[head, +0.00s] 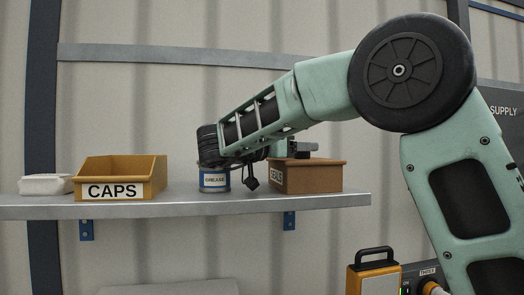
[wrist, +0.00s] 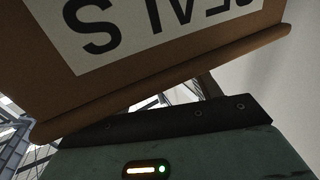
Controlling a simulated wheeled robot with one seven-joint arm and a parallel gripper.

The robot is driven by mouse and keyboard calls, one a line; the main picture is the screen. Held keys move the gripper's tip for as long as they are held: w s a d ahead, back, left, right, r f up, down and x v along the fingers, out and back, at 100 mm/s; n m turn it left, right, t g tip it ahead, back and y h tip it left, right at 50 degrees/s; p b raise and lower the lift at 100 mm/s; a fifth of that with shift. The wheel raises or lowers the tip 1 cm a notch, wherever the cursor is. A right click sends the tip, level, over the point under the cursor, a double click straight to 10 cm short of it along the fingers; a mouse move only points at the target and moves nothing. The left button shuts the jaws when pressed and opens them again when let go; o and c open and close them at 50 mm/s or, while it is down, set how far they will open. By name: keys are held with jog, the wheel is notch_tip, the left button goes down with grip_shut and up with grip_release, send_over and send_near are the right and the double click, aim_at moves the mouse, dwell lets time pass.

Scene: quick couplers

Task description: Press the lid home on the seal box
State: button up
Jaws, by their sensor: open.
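The brown seal box (head: 315,179) stands at the right part of the shelf, with its label partly hidden by my arm. Its lid (head: 330,161) shows as a thin brown edge along the top. I cannot tell whether it sits fully down. My gripper (head: 302,147) is at the top of the box, just over the lid; its fingers are largely hidden and contact is unclear. In the wrist view the box (wrist: 40,75) shows upside down with its white label, and the lid's rim (wrist: 170,83) runs close beside the dark gripper body.
A grease tin (head: 214,181) stands left of the box, partly behind my arm. An open caps bin (head: 155,178) and a white container (head: 45,185) stand farther left on the grey shelf (head: 150,207). An orange-and-black case (head: 375,275) is below right.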

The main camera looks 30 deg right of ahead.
jog(key=a+b, duration=0.1)
jog(key=a, duration=0.3)
jog(key=s+a+b, duration=0.1)
jog(key=a+b, duration=0.1)
jog(key=a, duration=0.3)
jog(key=a+b, duration=0.1)
jog(key=a, duration=0.3)
jog(key=shift+s+a+f, duration=0.15)
jog(key=shift+a+f, duration=0.1)
jog(key=shift+a, duration=0.1)
jog(key=shift+s+a+r+b, duration=0.15)
jog(key=shift+a+b, duration=0.15)
jog(key=shift+a, duration=0.65)
jog(key=shift+r, duration=0.1)
